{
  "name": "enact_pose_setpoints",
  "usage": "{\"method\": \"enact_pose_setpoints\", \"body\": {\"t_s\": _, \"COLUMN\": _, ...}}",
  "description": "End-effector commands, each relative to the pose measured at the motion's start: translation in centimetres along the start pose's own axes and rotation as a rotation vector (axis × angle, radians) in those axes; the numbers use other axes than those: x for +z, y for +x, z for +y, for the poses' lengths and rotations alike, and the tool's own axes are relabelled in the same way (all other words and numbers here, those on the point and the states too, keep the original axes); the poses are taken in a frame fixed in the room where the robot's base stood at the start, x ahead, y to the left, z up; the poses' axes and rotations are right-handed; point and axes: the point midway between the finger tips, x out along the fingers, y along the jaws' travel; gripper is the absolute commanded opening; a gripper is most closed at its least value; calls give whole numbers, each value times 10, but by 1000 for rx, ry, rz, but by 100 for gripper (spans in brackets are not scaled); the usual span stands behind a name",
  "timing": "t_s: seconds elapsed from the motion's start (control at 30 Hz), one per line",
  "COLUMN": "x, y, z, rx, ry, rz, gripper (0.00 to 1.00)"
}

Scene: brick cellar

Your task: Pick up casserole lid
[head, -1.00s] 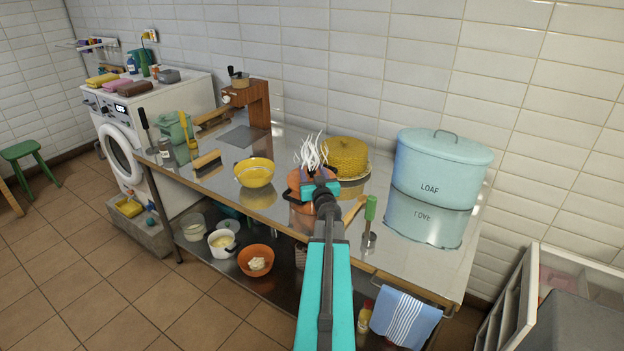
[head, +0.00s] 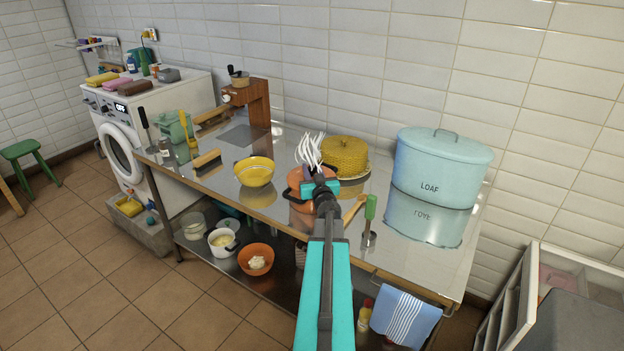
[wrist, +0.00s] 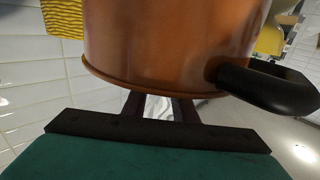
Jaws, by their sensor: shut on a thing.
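The orange-copper casserole (head: 295,193) stands on the steel table, with white steam above it. My gripper (head: 319,183) is over it and hides much of its top in the head view. In the wrist view the casserole's side (wrist: 165,45) and black handle (wrist: 270,88) fill the upper part. My gripper's two dark fingers (wrist: 160,106) pass behind the casserole's rim there, and their tips are hidden. The gripper is shut on the casserole lid, but the lid cannot be told apart from the pot in either view.
A yellow bowl (head: 256,172) stands left of the casserole. A yellow woven dome (head: 345,153) stands close behind it. A green-handled tool (head: 370,215) and a blue LOAF bin (head: 440,165) are to the right. Bare table lies at the front right.

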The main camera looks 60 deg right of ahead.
Motion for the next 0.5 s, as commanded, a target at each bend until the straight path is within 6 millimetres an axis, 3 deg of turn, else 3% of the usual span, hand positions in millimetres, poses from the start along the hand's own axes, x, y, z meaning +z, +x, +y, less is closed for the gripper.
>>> {"method": "enact_pose_setpoints", "body": {"t_s": 0.27, "x": -3, "y": 0, "z": 0, "rx": 0, "ry": 0, "rz": 1, "gripper": 0}}
{"method": "enact_pose_setpoints", "body": {"t_s": 0.5, "x": -21, "y": 0, "z": 0, "rx": 0, "ry": -1, "rz": 2, "gripper": 0}}
